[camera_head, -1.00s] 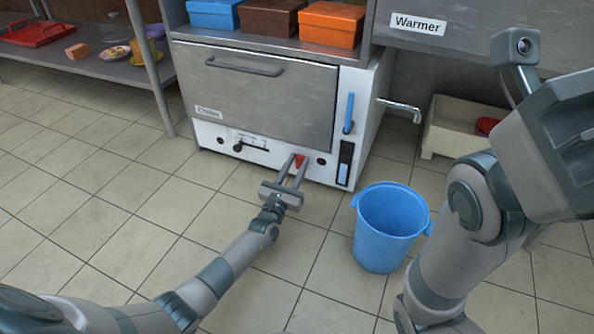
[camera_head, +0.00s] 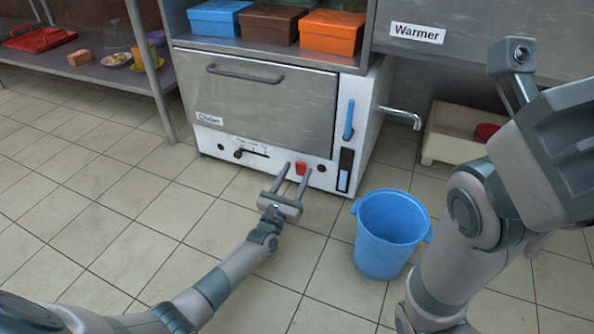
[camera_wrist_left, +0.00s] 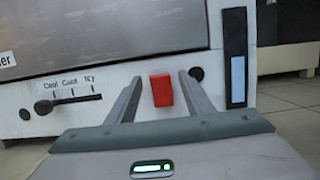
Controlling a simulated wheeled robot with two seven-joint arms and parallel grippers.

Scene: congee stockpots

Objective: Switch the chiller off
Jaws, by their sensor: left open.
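The chiller (camera_head: 258,105) is a white-framed unit with a grey door and a label reading "Chiller". A red switch (camera_head: 301,168) sits low on its front panel, and it shows in the left wrist view (camera_wrist_left: 161,90) as an upright block. My left gripper (camera_head: 295,172) is in front of the panel, fingers pointing at it. In the left wrist view the open fingers (camera_wrist_left: 160,83) lie to either side of the red switch in the picture, with gaps between. Whether the tips touch the panel is unclear. My right gripper's fingers are out of view.
A slider lever (camera_head: 240,153) marked Cool, Cold, Icy is left of the switch. A black slot with a light blue part (camera_head: 344,172) and a blue door handle (camera_head: 349,117) are to the right. A blue bucket (camera_head: 390,235) stands on the floor nearby. Floor at left is clear.

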